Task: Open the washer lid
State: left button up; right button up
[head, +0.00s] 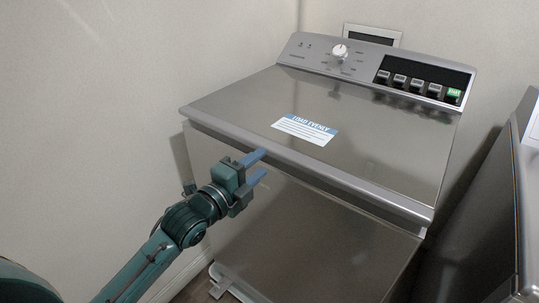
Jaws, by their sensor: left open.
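The topload washer (310,220) stands ahead of me, grey and metallic. Its lid (370,135) is flat and closed on top, with a blue and white label (305,129) on it. My left gripper (261,166) is open, with its two blue fingers pointing right toward the lid's front edge (300,168). The upper finger is close to the underside of that edge, left of its middle; I cannot tell whether it touches. Nothing is seen between the fingers. My right gripper is not in view.
The control panel (375,68) with a white knob (340,51) and several buttons rises behind the lid. Another appliance (500,220) stands close on the right. A wall (130,80) is at the left. There is free room in front of the washer's left side.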

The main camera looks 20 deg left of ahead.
aim_at(272, 154)
pick_arm(q)
jog(key=x, duration=0.5)
grip_shut()
dwell(0.4)
